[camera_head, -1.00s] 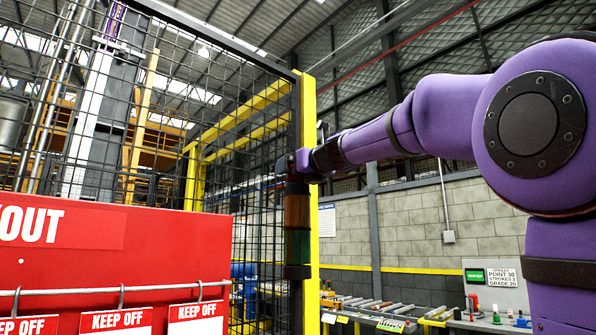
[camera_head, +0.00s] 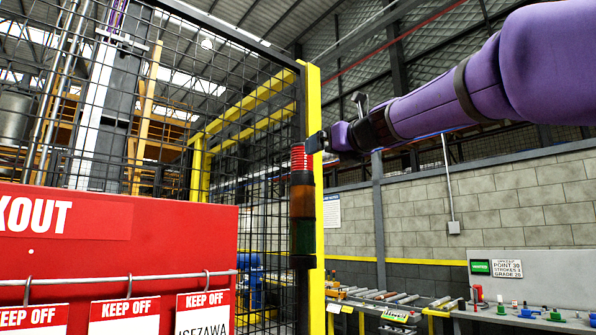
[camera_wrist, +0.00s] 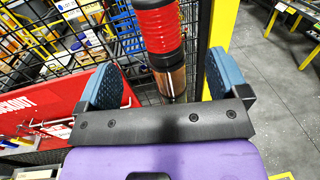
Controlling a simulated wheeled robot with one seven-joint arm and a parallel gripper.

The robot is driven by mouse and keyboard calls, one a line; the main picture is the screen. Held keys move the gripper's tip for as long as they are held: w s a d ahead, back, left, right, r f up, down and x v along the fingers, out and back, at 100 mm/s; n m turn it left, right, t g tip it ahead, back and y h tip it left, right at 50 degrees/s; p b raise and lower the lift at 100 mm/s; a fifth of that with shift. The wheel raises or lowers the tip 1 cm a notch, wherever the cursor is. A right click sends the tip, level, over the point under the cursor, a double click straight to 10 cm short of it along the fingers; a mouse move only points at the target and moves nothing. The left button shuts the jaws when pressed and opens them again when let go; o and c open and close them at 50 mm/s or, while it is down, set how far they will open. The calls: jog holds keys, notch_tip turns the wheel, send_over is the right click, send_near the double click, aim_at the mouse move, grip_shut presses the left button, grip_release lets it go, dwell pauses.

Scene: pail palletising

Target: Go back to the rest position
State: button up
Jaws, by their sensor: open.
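My gripper (camera_head: 318,143) is at the end of my purple arm, at mid-height in the head view, overlapping the right side of the stack light's top. In the wrist view my gripper (camera_wrist: 160,62) has its two blue-padded fingers wide apart. The stack light (camera_head: 302,205) has red, amber and green sections and stands upright by the yellow fence post. Its red part (camera_wrist: 158,28) shows between and beyond the fingers in the wrist view. Nothing is held. I cannot tell whether the gripper touches the light.
A black mesh fence with a yellow post (camera_head: 313,100) stands ahead. A red lockout board (camera_head: 110,250) with hanging KEEP OFF tags is at the lower left. A roller conveyor (camera_head: 385,297) and a control desk (camera_head: 540,318) lie at the lower right.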

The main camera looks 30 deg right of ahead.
jog(key=s+a+f+n+g, duration=0.2)
jog(key=s+a+f+n, duration=0.1)
jog(key=f+n, duration=0.4)
jog(key=s+a+f+n+g+y, duration=0.1)
jog(key=s+a+f+n+g, duration=0.2)
jog(key=f+n, duration=0.45)
jog(key=s+a+f+n+g, duration=0.25)
jog(key=f+n, duration=0.25)
jog(key=f, duration=0.4)
jog(key=s+f+n+g+h, duration=0.1)
jog(key=s+f+n+g, duration=0.1)
jog(key=s+f+n, duration=0.4)
jog(key=s+f+n+g+h, duration=0.1)
jog(key=s+f+n+g, duration=0.2)
jog(key=s+f+n, duration=0.4)
notch_tip(320, 180, down, 6)
jog(key=n, duration=0.2)
jog(key=shift+a+n, duration=0.3)
jog(key=shift+n, duration=0.05)
jog(key=shift+c, duration=0.2)
